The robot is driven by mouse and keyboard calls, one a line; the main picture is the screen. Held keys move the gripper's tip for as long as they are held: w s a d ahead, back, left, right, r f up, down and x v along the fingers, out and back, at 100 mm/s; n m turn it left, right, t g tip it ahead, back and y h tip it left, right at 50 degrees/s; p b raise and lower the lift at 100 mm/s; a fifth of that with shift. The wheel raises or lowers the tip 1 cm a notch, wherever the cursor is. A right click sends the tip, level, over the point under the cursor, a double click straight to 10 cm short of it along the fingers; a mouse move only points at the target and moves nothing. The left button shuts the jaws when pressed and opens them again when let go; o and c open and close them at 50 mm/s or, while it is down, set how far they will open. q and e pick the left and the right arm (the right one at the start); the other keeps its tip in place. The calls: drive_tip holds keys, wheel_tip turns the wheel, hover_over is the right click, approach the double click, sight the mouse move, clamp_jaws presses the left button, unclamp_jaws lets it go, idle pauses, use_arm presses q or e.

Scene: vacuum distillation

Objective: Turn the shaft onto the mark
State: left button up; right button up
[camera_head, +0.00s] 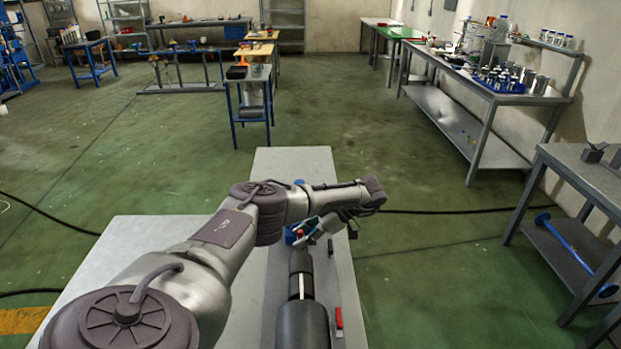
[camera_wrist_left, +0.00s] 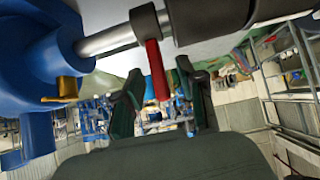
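In the left wrist view a steel shaft (camera_wrist_left: 106,40) runs from a blue housing (camera_wrist_left: 40,55) toward a dark cylinder (camera_wrist_left: 215,18). A dark collar (camera_wrist_left: 144,22) sits on the shaft, and a red handle (camera_wrist_left: 158,70) hangs from it. A brass-coloured pointer (camera_wrist_left: 67,89) stands out from the housing beside the shaft. My left gripper (camera_wrist_left: 158,82) is open, its fingers on either side of the red handle, with gaps visible. In the head view my left gripper (camera_head: 328,226) reaches over the far end of the dark cylinder (camera_head: 302,322) and partly hides the shaft. My right gripper is out of view.
The apparatus lies on a grey bench (camera_head: 352,300). A small red part (camera_head: 339,318) is beside the dark cylinder. A blue-legged table (camera_head: 250,95) stands beyond, and a bench with glassware (camera_head: 470,105) is at the right. Open green floor lies between.

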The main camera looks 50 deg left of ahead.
use_arm(q)
drive_tip(key=v, duration=1.1)
drive_tip(key=shift+w+d+r, duration=0.25)
